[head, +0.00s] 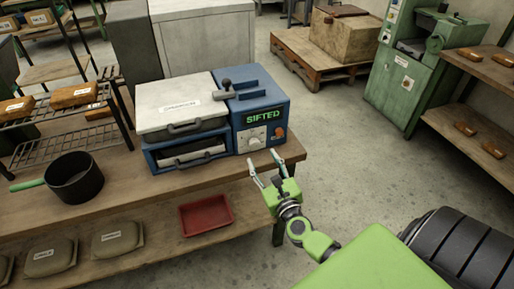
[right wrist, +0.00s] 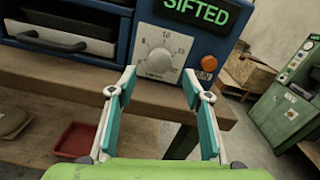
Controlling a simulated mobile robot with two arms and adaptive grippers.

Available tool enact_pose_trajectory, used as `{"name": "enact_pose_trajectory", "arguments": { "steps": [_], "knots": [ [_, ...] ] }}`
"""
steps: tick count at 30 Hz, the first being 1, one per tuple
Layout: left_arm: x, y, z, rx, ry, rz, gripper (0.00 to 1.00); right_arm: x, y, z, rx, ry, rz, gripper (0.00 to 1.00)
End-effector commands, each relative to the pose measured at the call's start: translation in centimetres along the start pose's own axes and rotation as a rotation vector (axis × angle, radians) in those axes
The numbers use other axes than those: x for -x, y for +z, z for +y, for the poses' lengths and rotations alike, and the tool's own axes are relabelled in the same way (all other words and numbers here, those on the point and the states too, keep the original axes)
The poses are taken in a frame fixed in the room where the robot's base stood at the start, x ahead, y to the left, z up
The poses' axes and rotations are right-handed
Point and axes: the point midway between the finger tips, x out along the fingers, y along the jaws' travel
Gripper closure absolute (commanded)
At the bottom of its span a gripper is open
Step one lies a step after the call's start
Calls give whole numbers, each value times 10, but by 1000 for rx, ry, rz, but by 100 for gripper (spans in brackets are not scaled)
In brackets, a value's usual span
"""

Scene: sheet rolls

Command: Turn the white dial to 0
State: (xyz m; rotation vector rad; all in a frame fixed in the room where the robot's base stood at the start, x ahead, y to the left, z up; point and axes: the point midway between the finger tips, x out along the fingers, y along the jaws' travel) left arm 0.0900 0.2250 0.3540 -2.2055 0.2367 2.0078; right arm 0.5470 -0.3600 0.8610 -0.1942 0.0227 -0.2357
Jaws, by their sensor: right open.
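The white dial (head: 257,139) is on the front of a blue machine (head: 262,100) with a green "SIFTED" display. In the right wrist view the dial (right wrist: 158,61) is a round knob on a pale plate with numbers around it; I cannot tell clearly which number it points to. My right gripper (head: 262,157) is open and empty, just in front of and below the dial. In the right wrist view its fingertips (right wrist: 160,80) stand apart on either side of the dial's lower part, not visibly touching it. My left gripper is not in view.
An orange button (right wrist: 208,60) sits right of the dial. A grey lever (head: 226,88) is on the machine's top. The machine stands on a wooden table (head: 120,180) near its right end. A black pot (head: 75,178) stands left; a red tray (head: 206,214) lies on the shelf below.

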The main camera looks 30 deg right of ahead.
Motion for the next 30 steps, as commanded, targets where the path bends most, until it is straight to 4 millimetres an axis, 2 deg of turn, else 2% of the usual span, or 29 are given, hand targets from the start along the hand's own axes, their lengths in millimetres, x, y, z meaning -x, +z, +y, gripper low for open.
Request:
{"name": "enact_pose_trajectory", "arguments": {
  "steps": [3,9,21,22,26,30],
  "knots": [
    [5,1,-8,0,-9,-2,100,-24,2,0,2,0,-2,55],
    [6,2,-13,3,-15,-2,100,-49,0,0,2,0,-1,55],
    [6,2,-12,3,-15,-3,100,-56,0,0,2,1,0,55],
    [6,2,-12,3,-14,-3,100,-56,0,0,2,1,0,60],
    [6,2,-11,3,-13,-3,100,-56,0,0,2,1,0,93],
    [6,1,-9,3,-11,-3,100,-56,0,0,3,1,0,93]
  ]
}}
